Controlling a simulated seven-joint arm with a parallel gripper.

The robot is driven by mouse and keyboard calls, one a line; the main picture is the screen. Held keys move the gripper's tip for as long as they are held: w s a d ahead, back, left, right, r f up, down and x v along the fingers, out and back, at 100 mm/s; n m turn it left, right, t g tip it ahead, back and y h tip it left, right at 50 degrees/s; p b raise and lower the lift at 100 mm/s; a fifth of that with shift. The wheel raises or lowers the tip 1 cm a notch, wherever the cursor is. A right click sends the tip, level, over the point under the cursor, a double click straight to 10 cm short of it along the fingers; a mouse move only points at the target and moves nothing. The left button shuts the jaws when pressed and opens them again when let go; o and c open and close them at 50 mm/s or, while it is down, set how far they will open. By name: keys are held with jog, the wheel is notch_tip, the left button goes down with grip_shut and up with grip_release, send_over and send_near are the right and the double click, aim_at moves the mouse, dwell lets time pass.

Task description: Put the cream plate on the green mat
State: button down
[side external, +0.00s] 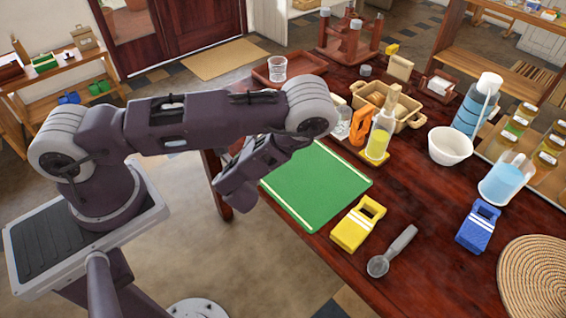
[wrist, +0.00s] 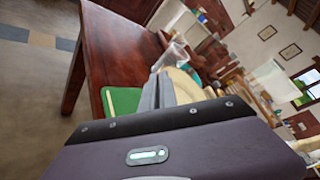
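The green mat (side external: 315,187) lies flat on the dark red table with a pale stripe along two opposite edges. Its bare surface shows in the side view, and part of it is in the wrist view (wrist: 122,100). In the wrist view my gripper (wrist: 158,92) shows grey fingers close together; whether they are shut or hold something is unclear. A pale cream rounded shape (wrist: 186,84) shows just past them, and I cannot tell whether it is the plate. No cream plate is identifiable in the side view, where my arm hides the fingers beside the mat's left edge.
A yellow clip (side external: 357,224), a grey scoop (side external: 392,251) and a blue clip (side external: 478,226) lie right of the mat. A soap bottle (side external: 380,137), an orange clip (side external: 360,126) and a basket (side external: 408,108) stand behind it. A white bowl (side external: 450,146) is farther right.

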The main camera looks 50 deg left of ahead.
notch_tip(320, 180, down, 7)
jog(key=shift+f, duration=0.1)
jog(key=shift+a, duration=0.1)
jog(key=c, duration=2)
grip_release()
jog(key=shift+f, duration=0.1)
jog(key=shift+o, duration=0.3)
